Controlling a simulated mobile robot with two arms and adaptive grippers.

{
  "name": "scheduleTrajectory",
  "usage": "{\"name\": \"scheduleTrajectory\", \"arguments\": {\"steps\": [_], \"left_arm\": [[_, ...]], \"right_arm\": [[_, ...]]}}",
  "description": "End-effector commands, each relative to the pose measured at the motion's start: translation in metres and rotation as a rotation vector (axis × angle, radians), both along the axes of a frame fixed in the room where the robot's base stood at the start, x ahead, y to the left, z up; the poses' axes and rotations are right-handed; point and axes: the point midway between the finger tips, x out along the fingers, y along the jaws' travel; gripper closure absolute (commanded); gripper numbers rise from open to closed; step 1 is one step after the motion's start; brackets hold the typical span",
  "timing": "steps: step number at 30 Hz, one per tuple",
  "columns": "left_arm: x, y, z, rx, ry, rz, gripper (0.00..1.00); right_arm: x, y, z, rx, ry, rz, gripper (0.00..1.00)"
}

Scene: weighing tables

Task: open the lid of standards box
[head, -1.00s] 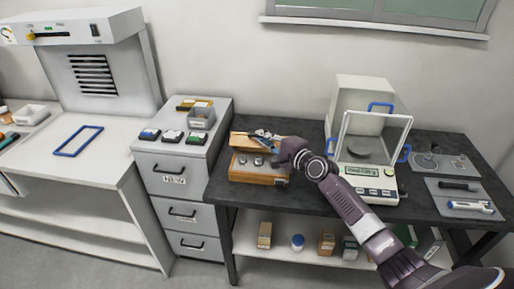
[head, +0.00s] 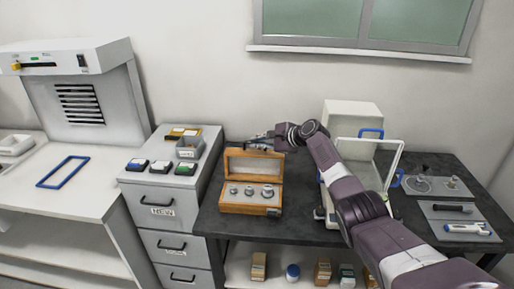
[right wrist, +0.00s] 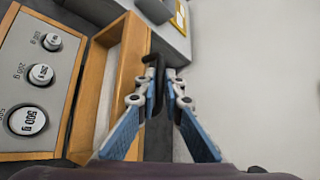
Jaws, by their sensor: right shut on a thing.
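The wooden standards box (head: 250,208) stands on the dark table, with several round metal weights in its grey inside. Its lid (head: 254,166) stands up at the back edge, roughly upright. My right gripper (head: 260,140) is at the top edge of the lid. In the right wrist view my right gripper (right wrist: 166,88) is shut on a black handle (right wrist: 155,72) beside the lid's wooden frame (right wrist: 123,80). The weights also show there, beside labels such as 200 g. My left gripper is in neither view.
A white balance (head: 352,116) with a clear shield stands right of the box, partly behind my right arm. A drawer cabinet (head: 165,192) with small boxes on top stands to the left. The wall rises behind the table.

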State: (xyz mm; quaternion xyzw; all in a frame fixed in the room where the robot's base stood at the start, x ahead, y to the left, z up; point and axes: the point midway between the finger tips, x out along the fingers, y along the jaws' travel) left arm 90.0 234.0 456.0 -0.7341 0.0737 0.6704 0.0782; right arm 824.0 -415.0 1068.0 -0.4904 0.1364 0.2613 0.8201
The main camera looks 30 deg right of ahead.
Motion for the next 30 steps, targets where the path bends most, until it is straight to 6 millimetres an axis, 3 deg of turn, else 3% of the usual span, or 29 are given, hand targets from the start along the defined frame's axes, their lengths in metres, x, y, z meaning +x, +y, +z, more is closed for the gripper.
{"name": "scheduleTrajectory", "arguments": {"steps": [7,24,25,30], "left_arm": [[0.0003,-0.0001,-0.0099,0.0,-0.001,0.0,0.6],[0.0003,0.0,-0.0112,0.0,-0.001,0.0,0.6],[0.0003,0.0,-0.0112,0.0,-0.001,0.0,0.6],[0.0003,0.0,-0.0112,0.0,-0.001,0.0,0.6]], "right_arm": [[0.0082,-0.0042,0.0027,-0.001,-0.016,-0.002,1.0],[0.011,-0.006,0.0067,-0.002,-0.024,-0.003,1.0],[0.0111,-0.006,0.0068,-0.002,-0.025,-0.004,0.91],[0.0104,-0.0056,0.0051,-0.001,-0.021,-0.003,0.74]]}}
